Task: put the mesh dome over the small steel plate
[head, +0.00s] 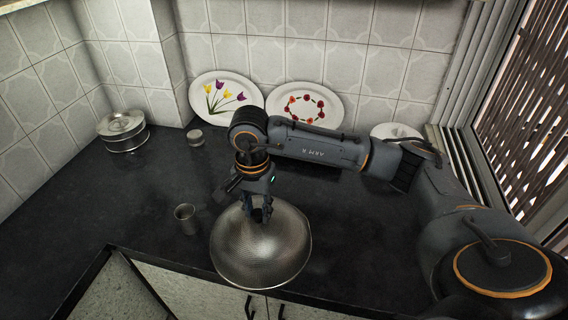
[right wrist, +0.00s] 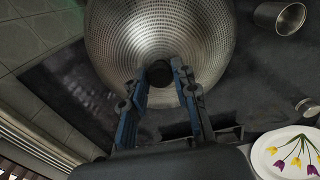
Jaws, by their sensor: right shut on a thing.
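The mesh dome (head: 262,258) is a wide silvery perforated cover near the front edge of the counter. My right gripper (head: 257,214) is above its top, shut on the dark knob. In the right wrist view the dome (right wrist: 160,30) fills the upper middle, and the knob (right wrist: 158,73) sits between the two fingers of my right gripper (right wrist: 159,78). I cannot tell whether the dome's rim rests on the counter or hangs just above it. The small steel plate is not visible; the dome hides whatever is under it. My left gripper is not in view.
A steel tumbler (head: 185,219) stands close to the dome's left. A small steel jar (head: 195,137) and a lidded steel container (head: 123,131) stand farther back. Flowered plates (head: 247,86) (head: 333,105) lean on the tiled wall. The dark counter (head: 100,205) is clear at left.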

